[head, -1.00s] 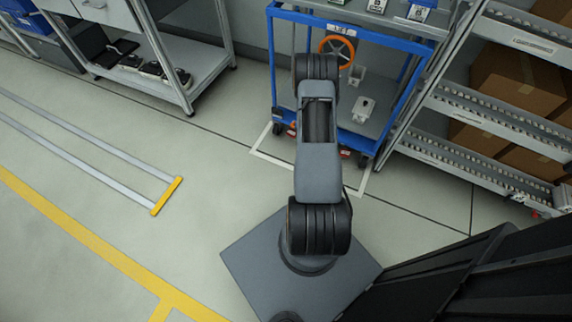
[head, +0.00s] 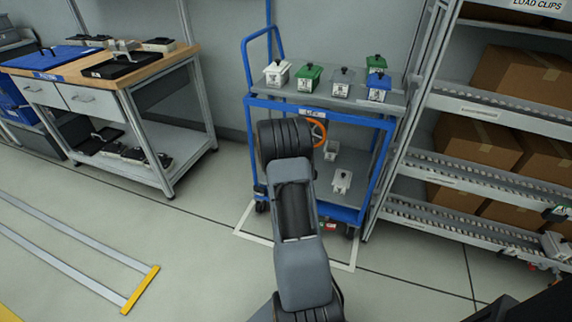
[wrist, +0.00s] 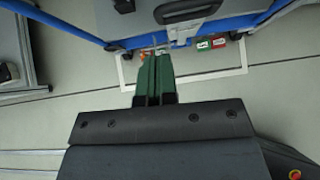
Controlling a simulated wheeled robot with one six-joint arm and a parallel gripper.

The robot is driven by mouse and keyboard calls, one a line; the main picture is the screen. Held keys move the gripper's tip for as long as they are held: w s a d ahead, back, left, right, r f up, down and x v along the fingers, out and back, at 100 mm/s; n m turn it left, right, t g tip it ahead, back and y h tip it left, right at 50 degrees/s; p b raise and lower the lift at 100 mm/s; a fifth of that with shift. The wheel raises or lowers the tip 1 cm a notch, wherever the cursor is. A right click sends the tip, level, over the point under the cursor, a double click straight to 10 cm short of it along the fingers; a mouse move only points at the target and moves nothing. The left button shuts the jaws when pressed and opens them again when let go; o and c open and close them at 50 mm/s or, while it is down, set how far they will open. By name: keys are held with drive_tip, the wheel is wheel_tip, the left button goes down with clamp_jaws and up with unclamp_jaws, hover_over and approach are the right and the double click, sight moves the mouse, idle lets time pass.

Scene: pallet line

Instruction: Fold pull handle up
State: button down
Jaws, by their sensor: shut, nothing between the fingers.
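A long frame of two grey bars joined by a yellow crossbar lies low over the floor at the left in the head view; it looks like the pull handle (head: 141,289). Its far end runs out of the picture at the left, so what it joins to is hidden. My gripper (wrist: 160,50) shows in the wrist view as two green fingers side by side, shut and empty. It points towards the floor by the blue cart's base, well to the right of the yellow crossbar. In the head view my arm hides the gripper.
A blue cart (head: 262,103) with several small lidded boxes on top stands behind my arm, inside a white floor outline (head: 345,268). An orange handwheel (head: 318,133) sits at the cart. A workbench (head: 160,68) is at the left, a roller rack (head: 470,106) at the right. Floor around the crossbar is clear.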

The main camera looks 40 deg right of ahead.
drive_tip(key=shift+s+a+r, duration=0.15)
drive_tip(key=shift+a+r, duration=0.15)
drive_tip(key=shift+r, duration=0.15)
idle(0.4)
